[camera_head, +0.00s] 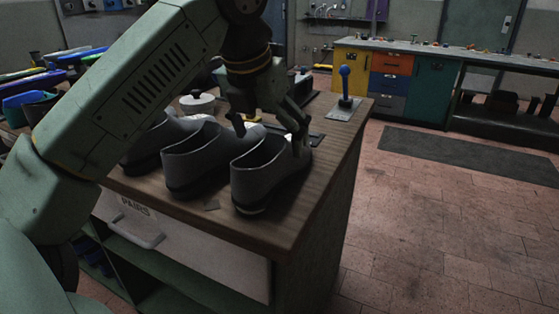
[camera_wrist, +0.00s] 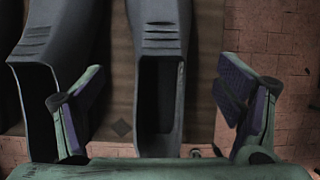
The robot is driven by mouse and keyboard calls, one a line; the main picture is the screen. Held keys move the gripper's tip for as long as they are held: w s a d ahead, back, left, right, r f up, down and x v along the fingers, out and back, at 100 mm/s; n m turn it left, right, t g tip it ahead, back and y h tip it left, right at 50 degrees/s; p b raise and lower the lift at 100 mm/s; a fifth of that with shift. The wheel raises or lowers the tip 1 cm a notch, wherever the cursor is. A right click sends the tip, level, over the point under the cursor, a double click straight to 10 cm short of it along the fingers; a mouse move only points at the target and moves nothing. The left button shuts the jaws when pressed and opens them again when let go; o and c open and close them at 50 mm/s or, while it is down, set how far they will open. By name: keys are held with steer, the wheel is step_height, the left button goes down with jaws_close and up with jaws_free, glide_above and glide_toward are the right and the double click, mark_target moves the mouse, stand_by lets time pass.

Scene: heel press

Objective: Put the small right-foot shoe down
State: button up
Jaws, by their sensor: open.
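Three grey shoes stand side by side on the wooden bench top (camera_head: 215,213). The rightmost shoe (camera_head: 262,188) is upright near the front right, its opening toward the front edge. My gripper (camera_head: 272,137) is over this shoe. In the wrist view my gripper (camera_wrist: 160,105) is open, one finger on each side of the same shoe (camera_wrist: 159,25), with visible gaps to it. The middle shoe (camera_head: 192,166) is close on its left and also shows in the wrist view (camera_wrist: 60,40). The left shoe (camera_head: 145,150) is partly hidden by my arm. Their foot sides are not clear.
A blue-knobbed lever (camera_head: 345,85) stands at the back right of the bench. A white lidded pot (camera_head: 197,102) is behind the shoes. A drawer marked PAIRS (camera_head: 170,240) is below the front edge. Open tiled floor lies to the right.

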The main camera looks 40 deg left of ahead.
mark_target(275, 157)
steer(key=x, duration=0.5)
steer(key=shift+f+p, duration=0.35)
steer(key=shift+p, duration=0.05)
steer(key=shift+c, duration=0.3)
steer(key=c, duration=1.7)
steer(key=shift+r, duration=0.15)
